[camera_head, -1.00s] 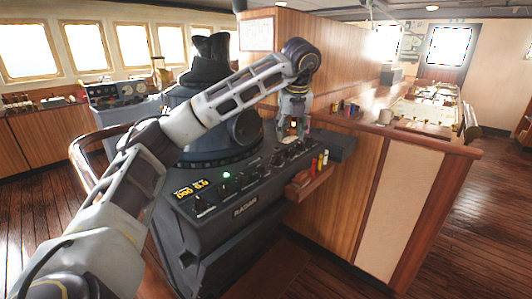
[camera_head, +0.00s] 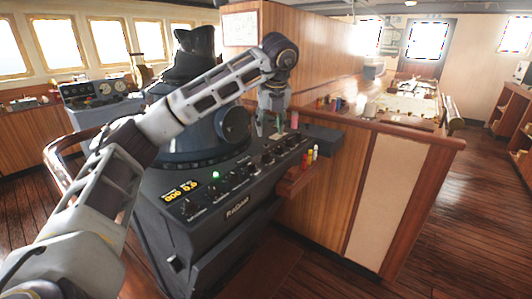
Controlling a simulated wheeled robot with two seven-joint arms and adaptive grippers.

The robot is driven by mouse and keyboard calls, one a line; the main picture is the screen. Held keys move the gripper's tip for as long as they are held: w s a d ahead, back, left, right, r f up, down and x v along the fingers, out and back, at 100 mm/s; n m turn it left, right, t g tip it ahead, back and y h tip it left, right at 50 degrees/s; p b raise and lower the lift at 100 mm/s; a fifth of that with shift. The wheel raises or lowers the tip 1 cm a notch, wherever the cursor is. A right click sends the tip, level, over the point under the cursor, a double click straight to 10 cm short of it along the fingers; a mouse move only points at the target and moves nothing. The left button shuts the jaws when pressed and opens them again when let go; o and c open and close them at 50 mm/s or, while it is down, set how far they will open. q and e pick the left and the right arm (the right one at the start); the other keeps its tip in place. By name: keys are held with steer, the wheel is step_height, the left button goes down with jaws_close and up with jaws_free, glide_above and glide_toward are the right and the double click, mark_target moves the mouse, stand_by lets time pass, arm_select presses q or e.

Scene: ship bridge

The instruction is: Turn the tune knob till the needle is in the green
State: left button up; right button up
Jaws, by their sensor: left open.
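The radar console (camera_head: 222,222) stands in the middle, with a sloped dark panel that carries a row of knobs (camera_head: 252,169), a green light (camera_head: 215,175) and yellow digits (camera_head: 181,191). I cannot tell which knob is the tune knob, and no needle or green band can be made out. My left arm reaches over the panel from the left. My left gripper (camera_head: 273,128) points down above the panel's far right end, open, with its fingertips small and hard to see. I cannot tell whether it touches a knob. My right gripper is not in view.
A small wooden tray (camera_head: 297,178) with red, yellow and white markers sits at the console's right side. A dark box (camera_head: 322,139) is behind it. A wooden partition and chart counter (camera_head: 425,133) stand to the right, with a mug (camera_head: 370,110) on top. Open floor lies at the right.

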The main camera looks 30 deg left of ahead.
mark_target(266, 154)
arm_select(q)
steer(key=b+x, duration=0.1)
steer(key=x, duration=1)
steer(key=shift+f, duration=0.2)
steer(key=shift+w+a+f, duration=0.2)
steer(key=shift+f, duration=0.5)
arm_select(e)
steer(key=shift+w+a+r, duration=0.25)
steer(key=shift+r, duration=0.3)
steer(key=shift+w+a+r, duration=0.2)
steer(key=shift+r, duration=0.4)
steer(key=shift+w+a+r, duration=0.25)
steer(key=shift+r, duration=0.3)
arm_select(q)
steer(key=shift+c, duration=0.3)
steer(key=c, duration=0.9)
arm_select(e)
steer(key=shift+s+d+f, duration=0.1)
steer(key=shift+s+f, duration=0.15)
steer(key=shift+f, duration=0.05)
